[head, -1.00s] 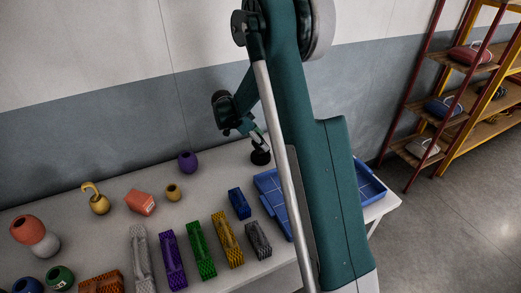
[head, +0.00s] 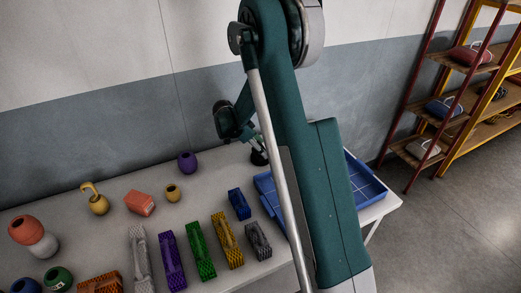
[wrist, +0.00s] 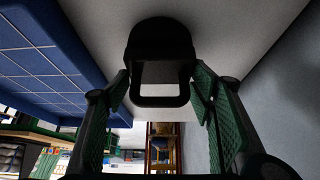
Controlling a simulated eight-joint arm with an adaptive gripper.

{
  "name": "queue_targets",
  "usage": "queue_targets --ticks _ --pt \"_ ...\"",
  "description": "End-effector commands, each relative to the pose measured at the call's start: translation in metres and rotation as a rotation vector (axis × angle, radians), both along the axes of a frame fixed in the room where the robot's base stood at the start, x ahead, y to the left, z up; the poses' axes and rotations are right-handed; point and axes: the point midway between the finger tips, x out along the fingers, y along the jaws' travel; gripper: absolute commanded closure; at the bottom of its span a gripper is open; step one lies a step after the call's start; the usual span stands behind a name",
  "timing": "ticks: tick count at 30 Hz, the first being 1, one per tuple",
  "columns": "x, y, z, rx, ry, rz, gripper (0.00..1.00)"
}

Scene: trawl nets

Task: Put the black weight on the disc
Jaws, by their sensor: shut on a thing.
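The black weight (head: 258,158) stands on the white table near its back edge, just left of the blue tray, and my arm partly covers it in the head view. In the wrist view the weight (wrist: 160,42) is a dark rounded body with a loop-like handle, and the handle lies between my green-padded fingers. My gripper (head: 259,144) reaches down onto the weight; it also shows in the wrist view (wrist: 162,88) and is shut on the weight. I cannot make out a disc in either view.
The blue divided tray (head: 366,184) sits at the table's right end, partly hidden by my arm. Several coloured mesh blocks, such as the yellow one (head: 227,240), line the front. A purple pot (head: 187,162) stands left of the weight. Shelves (head: 455,110) stand at right.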

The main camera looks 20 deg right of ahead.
Motion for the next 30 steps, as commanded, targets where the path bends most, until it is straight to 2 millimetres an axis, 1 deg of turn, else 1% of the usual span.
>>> queue_targets --ticks 14,15,18,30 --pt "-0.0002 -0.0002 -0.0032 -0.001 0.0 0.0 0.77" --pt "-0.0001 0.0 -0.0038 0.0 0.0 0.0 0.43" --pt "-0.0001 0.0 -0.0033 0.0 0.0 0.0 0.31" --pt "-0.0003 0.0 -0.0021 0.0 0.0 0.0 0.31"
